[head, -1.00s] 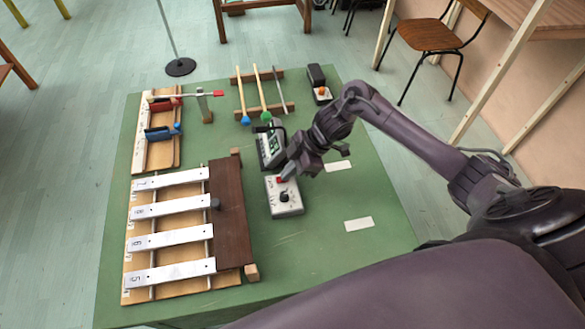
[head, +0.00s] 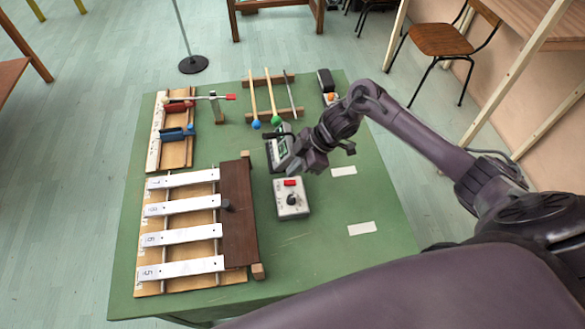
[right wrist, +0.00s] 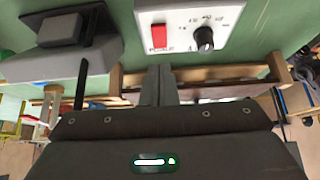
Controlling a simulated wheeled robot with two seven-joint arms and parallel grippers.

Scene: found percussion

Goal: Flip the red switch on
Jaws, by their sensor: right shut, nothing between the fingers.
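The red switch (head: 290,182) is on the top face of a small light-grey box (head: 291,210) with a black knob (head: 291,199). The switch (right wrist: 158,37) and knob (right wrist: 204,38) also show in the right wrist view. My right gripper (head: 291,169) is shut and empty, just beyond the switch's far edge in the head view. In the right wrist view its closed fingers (right wrist: 160,85) point toward the box, below the switch and apart from it in the picture. Whether the switch is on or off, I cannot tell. My left gripper is not in view.
A grey device with a screen (head: 281,148) stands close behind the box, partly hidden by my right gripper. A metal-bar xylophone (head: 239,215) lies to the left. Mallets (head: 272,98) rest on a rack at the back.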

